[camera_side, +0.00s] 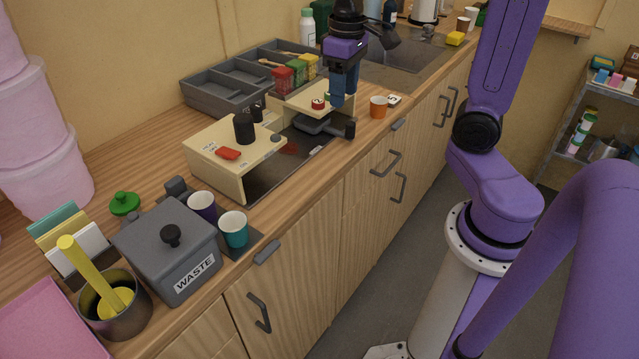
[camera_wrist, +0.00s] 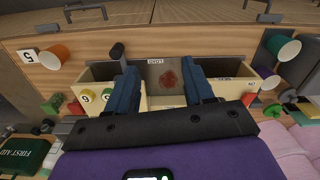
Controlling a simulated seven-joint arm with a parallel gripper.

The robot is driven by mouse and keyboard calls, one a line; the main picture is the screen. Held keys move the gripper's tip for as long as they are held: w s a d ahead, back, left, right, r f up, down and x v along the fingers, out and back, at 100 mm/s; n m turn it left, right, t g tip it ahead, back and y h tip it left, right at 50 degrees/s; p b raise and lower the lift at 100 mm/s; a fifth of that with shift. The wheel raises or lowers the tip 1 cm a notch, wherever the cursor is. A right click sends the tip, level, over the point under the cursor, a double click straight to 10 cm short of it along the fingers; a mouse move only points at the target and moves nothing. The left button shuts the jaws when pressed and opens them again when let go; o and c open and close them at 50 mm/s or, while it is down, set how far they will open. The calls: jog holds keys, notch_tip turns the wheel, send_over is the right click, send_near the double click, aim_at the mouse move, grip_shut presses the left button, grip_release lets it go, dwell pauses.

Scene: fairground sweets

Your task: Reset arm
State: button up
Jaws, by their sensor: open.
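My gripper (camera_side: 345,88) hangs over the counter machine in the side view, its blue fingers pointing down by the farther cream block. In the wrist view the fingers of my gripper (camera_wrist: 160,90) are apart with nothing between them. The machine has a near cream block (camera_side: 215,165) with a black knob and red switch, and a far cream block (camera_side: 335,101) with red and green buttons. Between them lies a dark plate (camera_side: 265,185) with a reddish stain (camera_wrist: 168,80). Whether the fingers touch the far block I cannot tell.
An orange cup (camera_side: 378,107) stands right of the machine. A grey WASTE bin (camera_side: 165,240), a purple cup (camera_side: 202,204) and a teal cup (camera_side: 234,232) stand at the near end. A grey divided tray (camera_side: 215,95) is behind. A sink (camera_side: 400,62) lies beyond.

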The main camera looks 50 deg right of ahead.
jog(key=s+a+f+n, duration=0.3)
jog(key=s+a+n, duration=0.2)
jog(key=s, duration=0.4)
jog(key=s+a+f+n, duration=0.2)
jog(key=s+a+n, duration=0.2)
jog(key=s, duration=0.5)
jog(key=shift+s+a+f+n, duration=0.4)
jog(key=shift+n, duration=0.6)
